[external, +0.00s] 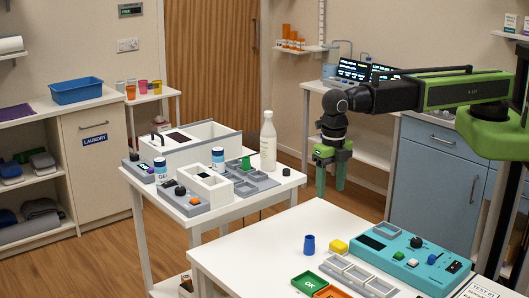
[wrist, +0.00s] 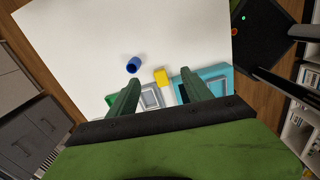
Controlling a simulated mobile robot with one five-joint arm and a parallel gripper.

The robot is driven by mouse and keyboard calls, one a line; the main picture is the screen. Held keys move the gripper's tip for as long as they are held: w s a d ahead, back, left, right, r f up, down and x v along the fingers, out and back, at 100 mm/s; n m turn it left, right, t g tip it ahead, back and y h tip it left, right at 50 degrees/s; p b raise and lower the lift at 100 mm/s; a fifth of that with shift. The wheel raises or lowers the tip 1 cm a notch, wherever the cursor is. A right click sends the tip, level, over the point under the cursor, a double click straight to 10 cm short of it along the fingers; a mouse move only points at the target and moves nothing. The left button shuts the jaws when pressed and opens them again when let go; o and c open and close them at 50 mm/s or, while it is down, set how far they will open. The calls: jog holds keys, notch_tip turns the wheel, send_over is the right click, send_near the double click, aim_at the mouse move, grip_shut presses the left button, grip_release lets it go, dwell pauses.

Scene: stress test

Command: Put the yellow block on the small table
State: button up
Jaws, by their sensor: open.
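The yellow block (external: 339,246) lies on the white front table (external: 250,247), beside the blue cup-like piece and the teal panel. It also shows in the wrist view (wrist: 162,78), between my fingertips in the picture but lower down, on the table. My gripper (external: 330,186) is open and empty, pointing down, well above the table and apart from the block. Its two green fingers also show in the wrist view (wrist: 160,80). A smaller white table (external: 219,218) with several devices stands behind and to the left; which table is the small one I cannot tell for sure.
Beside the block are a blue cup-like piece (external: 309,243), a teal control panel (external: 432,254), a grey tray (external: 357,277) and a green OK tile (external: 308,282). A white bottle (external: 268,142) stands upright on the smaller table. The front table's left part is bare.

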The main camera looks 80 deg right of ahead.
jog(key=r+n, duration=0.1)
send_over(339, 243)
jog(key=f+b, duration=1.2)
jog(key=shift+w+d+f, duration=0.2)
jog(key=shift+d+f, duration=0.05)
jog(key=shift+d, duration=0.1)
jog(key=f+b, duration=0.5)
jog(key=shift+s+a+f, duration=0.15)
jog(key=shift+s+a, duration=0.05)
jog(key=shift+a, duration=0.15)
jog(key=shift+r, duration=0.2)
grip_shut()
